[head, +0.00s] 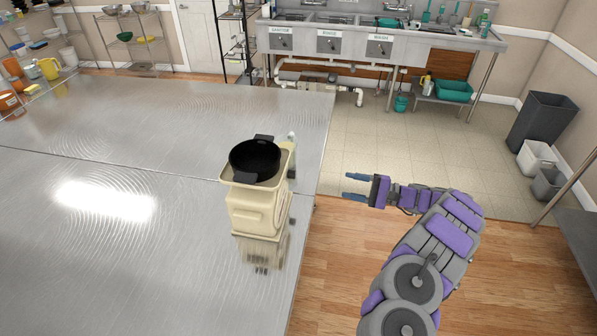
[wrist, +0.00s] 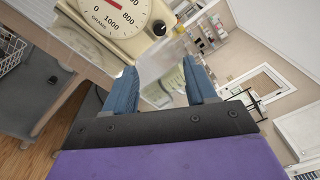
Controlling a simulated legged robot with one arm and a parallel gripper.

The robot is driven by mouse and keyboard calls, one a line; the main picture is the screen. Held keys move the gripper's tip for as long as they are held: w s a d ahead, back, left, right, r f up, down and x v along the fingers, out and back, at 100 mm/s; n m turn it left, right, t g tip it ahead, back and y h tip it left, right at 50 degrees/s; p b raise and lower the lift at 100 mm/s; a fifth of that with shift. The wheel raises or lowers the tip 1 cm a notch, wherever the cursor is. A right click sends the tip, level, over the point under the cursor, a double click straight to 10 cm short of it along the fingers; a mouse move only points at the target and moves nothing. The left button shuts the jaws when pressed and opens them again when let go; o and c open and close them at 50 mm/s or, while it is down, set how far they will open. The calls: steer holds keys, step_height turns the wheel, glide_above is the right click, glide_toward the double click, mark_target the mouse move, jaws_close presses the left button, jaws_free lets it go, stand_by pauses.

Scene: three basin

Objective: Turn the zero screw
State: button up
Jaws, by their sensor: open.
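A cream kitchen scale (head: 256,208) stands near the right edge of the metal table, with a black two-handled pot (head: 255,162) on top. In the wrist view the scale (wrist: 95,10) shows at the top, with its round dial (wrist: 118,12) and red pointer. A small dark round knob (wrist: 160,28), which looks like the zero screw, sits at the housing's edge beside the dial. My gripper (head: 346,186) is right of the scale, beyond the table edge, apart from it. Its blue fingers are spread and empty in the wrist view (wrist: 161,64). The knob lies ahead of the gap between them.
The metal table (head: 120,240) fills the left and is mostly bare. A pale bottle (head: 292,140) stands close behind the scale. A sink unit (head: 330,42) is at the back. Grey bins (head: 543,122) stand far right. The floor around my arm is clear.

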steer(key=b, duration=0.2)
glide_toward(292, 174)
steer(key=w+a+f, duration=0.1)
steer(key=w+a, duration=0.1)
steer(key=a, duration=0.3)
steer(key=shift+x, duration=1.7)
steer(key=shift+d+f, duration=0.1)
steer(key=shift+d, duration=0.2)
steer(key=c, duration=0.5)
jaws_close()
